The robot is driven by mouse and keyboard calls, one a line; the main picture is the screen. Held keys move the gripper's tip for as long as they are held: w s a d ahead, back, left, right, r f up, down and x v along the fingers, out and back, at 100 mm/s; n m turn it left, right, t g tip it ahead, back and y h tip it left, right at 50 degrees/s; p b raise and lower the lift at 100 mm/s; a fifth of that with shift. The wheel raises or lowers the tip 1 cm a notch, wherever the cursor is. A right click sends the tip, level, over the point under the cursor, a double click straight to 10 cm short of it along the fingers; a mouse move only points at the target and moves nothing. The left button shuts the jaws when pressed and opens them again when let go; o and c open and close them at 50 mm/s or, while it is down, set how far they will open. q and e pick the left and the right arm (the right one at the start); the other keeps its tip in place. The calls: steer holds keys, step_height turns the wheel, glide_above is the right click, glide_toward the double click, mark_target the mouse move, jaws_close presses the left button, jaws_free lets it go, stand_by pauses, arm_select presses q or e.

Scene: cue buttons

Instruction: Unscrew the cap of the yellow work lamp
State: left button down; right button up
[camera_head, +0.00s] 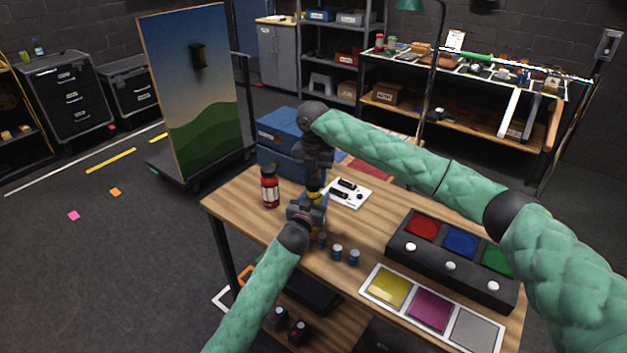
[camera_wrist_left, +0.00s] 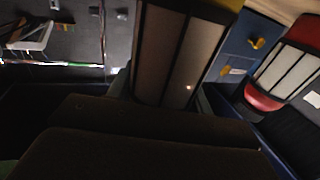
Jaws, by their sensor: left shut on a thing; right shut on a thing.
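The yellow work lamp (camera_head: 314,196) is mostly hidden between my two grippers above the table; a small yellow part shows. In the left wrist view, its pale panels and dark frame (camera_wrist_left: 175,60) fill the top middle. My left gripper (camera_head: 308,208) is shut on the lamp's body from the near side. My right gripper (camera_head: 315,180) points down from above and is shut on the lamp's top end. The cap itself is hidden by the right gripper, so I cannot tell how far it is turned.
A red lamp (camera_head: 269,187) stands at the table's left, near a blue toolbox (camera_head: 278,135). A white plate with black parts (camera_head: 350,197), several small blue-grey cylinders (camera_head: 337,252), a button box (camera_head: 451,266) and a colour-square tray (camera_head: 408,312) occupy the table.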

mark_target(314, 181)
steer(key=shift+r, duration=0.1)
steer(key=shift+r, duration=1.85)
arm_select(q)
steer(key=c, duration=0.5)
jaws_free()
